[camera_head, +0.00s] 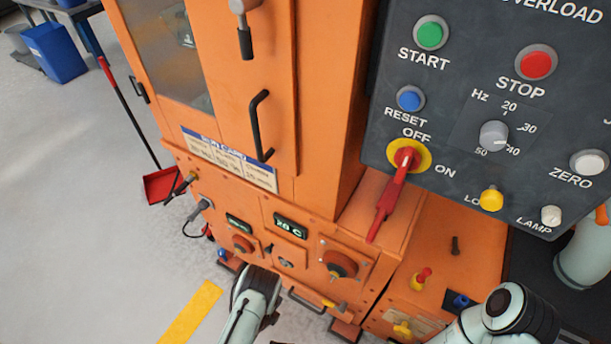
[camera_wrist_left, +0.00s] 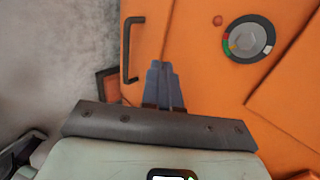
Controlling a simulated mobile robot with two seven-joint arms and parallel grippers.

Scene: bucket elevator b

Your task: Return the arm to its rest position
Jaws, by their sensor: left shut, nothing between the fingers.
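My left gripper (camera_wrist_left: 163,86) shows in the left wrist view with its two dark fingers together and nothing between them. It points toward an orange machine face, with a black bar handle (camera_wrist_left: 130,48) to its left and a round dial (camera_wrist_left: 248,38) up and to its right. I cannot tell whether the fingertips touch the face. In the head view, a pale link of my left arm (camera_head: 250,310) rises from the bottom edge in front of the machine's lower front. The fingers cannot be made out there. A link of my other arm (camera_head: 470,328) shows at the bottom right; its gripper is not seen.
The orange cabinet (camera_head: 325,130) fills the middle. The grey control panel (camera_head: 450,125) stands at upper right, with a red switch lever (camera_head: 385,210) pointing down from its yellow disc. Knobs stick out of the lower front. The floor at left (camera_head: 70,210) is mostly clear.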

